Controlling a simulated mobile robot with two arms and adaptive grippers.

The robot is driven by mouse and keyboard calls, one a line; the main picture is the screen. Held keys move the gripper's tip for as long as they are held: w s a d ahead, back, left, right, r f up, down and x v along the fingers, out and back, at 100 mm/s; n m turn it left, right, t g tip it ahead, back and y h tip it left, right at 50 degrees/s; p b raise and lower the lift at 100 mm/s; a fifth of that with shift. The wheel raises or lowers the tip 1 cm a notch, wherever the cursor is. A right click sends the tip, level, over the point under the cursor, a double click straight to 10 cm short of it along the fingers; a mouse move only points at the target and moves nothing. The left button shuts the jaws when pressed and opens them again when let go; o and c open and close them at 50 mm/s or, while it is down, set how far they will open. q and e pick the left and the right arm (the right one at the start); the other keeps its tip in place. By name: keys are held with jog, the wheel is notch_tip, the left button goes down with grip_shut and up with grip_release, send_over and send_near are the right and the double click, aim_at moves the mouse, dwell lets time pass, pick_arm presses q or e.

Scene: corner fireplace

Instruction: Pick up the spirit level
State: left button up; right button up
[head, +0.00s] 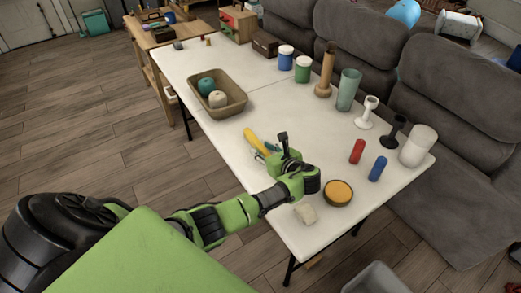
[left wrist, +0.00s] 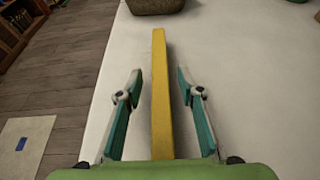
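The spirit level is a long yellow bar (left wrist: 159,85) lying on the white table. In the left wrist view it runs between the two fingers of my left gripper (left wrist: 158,90), with a gap on either side. The fingers are spread and touch nothing that I can see. In the head view the yellow bar (head: 252,138) shows only at its far end, and the left gripper (head: 263,151) hides the rest. I cannot tell how far the fingers are above the table. My right gripper is in neither view.
On the white table (head: 233,138), a brown basket (head: 234,106) with two yarn-like balls stands beyond the level. A bowl with orange contents (head: 338,193) and a pale block (head: 305,214) lie near my left arm. Red (head: 357,151) and blue (head: 378,168) cylinders stand to the right.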

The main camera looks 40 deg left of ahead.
pick_arm(q)
grip_shut()
